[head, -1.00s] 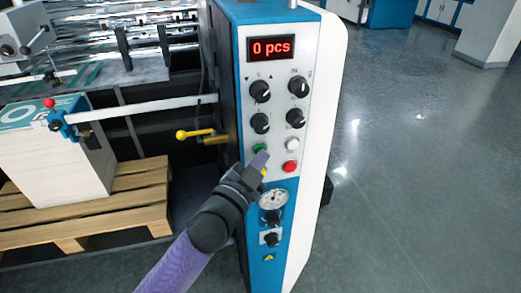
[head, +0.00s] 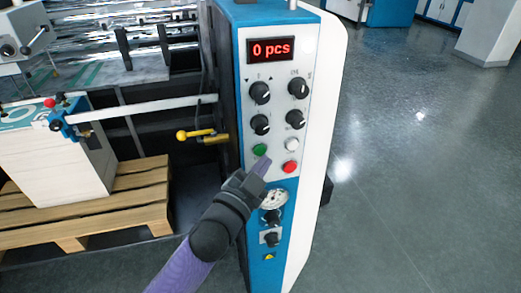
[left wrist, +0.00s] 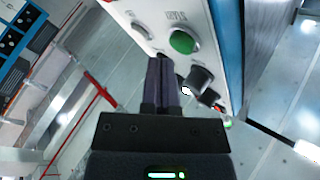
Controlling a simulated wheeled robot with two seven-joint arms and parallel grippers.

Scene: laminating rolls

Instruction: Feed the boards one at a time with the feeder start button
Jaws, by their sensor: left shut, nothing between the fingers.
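The green button (head: 259,150) is on the white front of the feeder's control panel (head: 270,185). In the left wrist view the green button (left wrist: 183,41) has a START label beside it. My left gripper (head: 263,164) is shut and empty, its tips just below the green button in the head view. In the left wrist view my left gripper (left wrist: 161,60) has its fingers together, apart from the button in the picture. A stack of boards (head: 55,165) with a green printed top stands at the left. My right gripper is not in view.
The red display (head: 270,50) reads 0 pcs. Black knobs (head: 260,92), a white button (head: 292,144) and a red button (head: 290,167) are close by. The stack stands on a wooden pallet (head: 90,220). The floor at right is clear.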

